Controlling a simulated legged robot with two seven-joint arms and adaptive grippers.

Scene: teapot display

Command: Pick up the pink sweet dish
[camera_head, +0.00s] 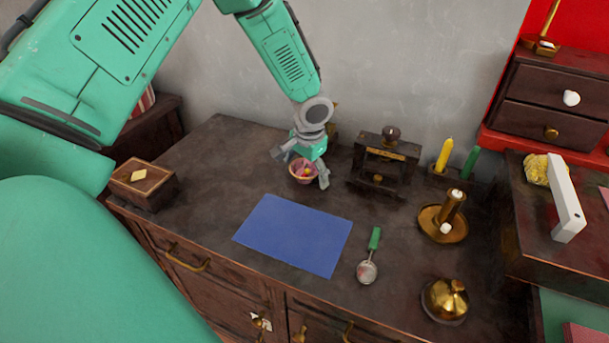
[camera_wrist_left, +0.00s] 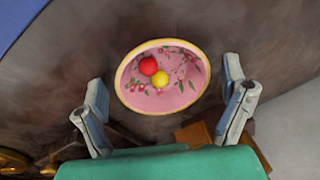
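The pink sweet dish (camera_head: 302,177) stands on the dark wooden cabinet top, just behind the blue mat. In the left wrist view the dish (camera_wrist_left: 185,97) has a yellow rim and a flower pattern, and holds a red ball and a yellow ball. My left gripper (camera_head: 302,180) is over the dish with its fingers spread to either side. In the left wrist view the open fingers of the left gripper (camera_wrist_left: 165,105) show at the left and right of the dish, apart from it. My right gripper is not in view.
A blue mat (camera_head: 293,235) lies in front of the dish. A green-handled spoon (camera_head: 368,265), brass candle holder (camera_head: 444,222) and brass bell (camera_head: 445,300) are to the right. A dark stand (camera_head: 384,165) is right of the gripper; a wooden box (camera_head: 143,184) is at left.

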